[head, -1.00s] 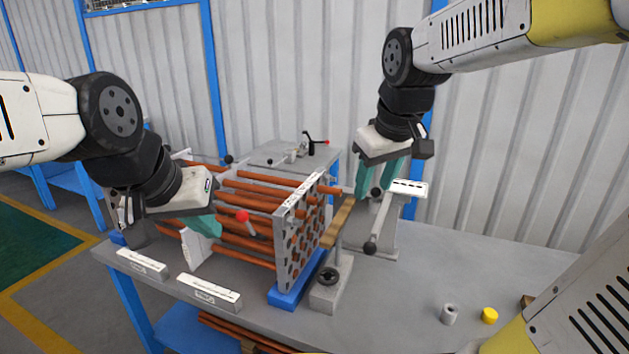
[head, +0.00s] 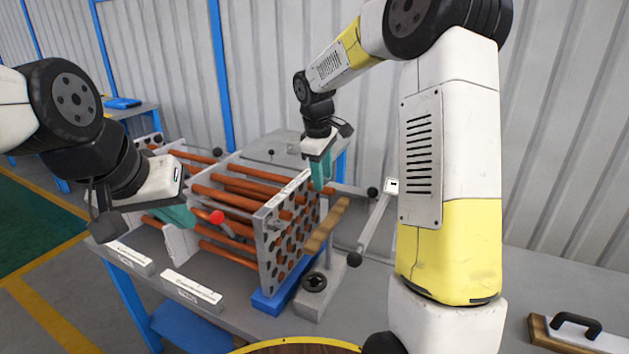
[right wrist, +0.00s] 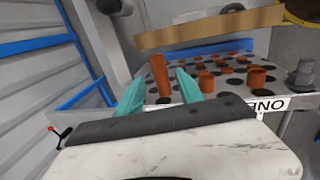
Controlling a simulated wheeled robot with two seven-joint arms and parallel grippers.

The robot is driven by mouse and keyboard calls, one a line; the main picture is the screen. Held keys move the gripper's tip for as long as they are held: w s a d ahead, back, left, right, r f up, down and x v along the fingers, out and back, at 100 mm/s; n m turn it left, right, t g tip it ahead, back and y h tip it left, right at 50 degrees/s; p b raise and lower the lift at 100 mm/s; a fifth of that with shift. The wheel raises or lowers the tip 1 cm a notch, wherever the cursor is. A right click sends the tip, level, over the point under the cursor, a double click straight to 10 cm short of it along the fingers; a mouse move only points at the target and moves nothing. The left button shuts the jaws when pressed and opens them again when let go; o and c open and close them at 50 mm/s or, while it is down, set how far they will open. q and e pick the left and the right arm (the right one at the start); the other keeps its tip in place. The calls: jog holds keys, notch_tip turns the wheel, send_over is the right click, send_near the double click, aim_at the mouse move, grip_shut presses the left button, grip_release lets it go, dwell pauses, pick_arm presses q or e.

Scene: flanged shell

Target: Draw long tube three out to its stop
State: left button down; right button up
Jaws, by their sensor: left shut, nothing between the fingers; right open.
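A bundle of copper-coloured tubes (head: 232,199) runs through a grey drilled end plate (head: 272,258). Several tube ends stick out of its face. One tube (right wrist: 158,73) stands out furthest in the right wrist view, with my right gripper's teal fingers on either side. I cannot tell whether it is long tube three. My right gripper (head: 321,180) is open at the plate's far upper corner. My left gripper (head: 181,216) is shut and empty at the near side of the bundle, close to a red knob (head: 217,217). Its fingertips are partly hidden.
A wooden bar (head: 327,225) stands in front of the plate face, and spans the right wrist view above the fingers. A grey stand with a black knob (head: 314,282) is close to the plate. Labelled blocks (head: 192,286) line the near edge. A handled wooden block (head: 577,331) lies at right.

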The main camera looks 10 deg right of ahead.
jog(key=shift+w+d+f, duration=0.1)
jog(key=shift+w+f, duration=0.05)
jog(key=shift+f, duration=0.65)
jog(key=shift+w+d+f, duration=0.1)
jog(key=shift+f, duration=0.65)
grip_shut()
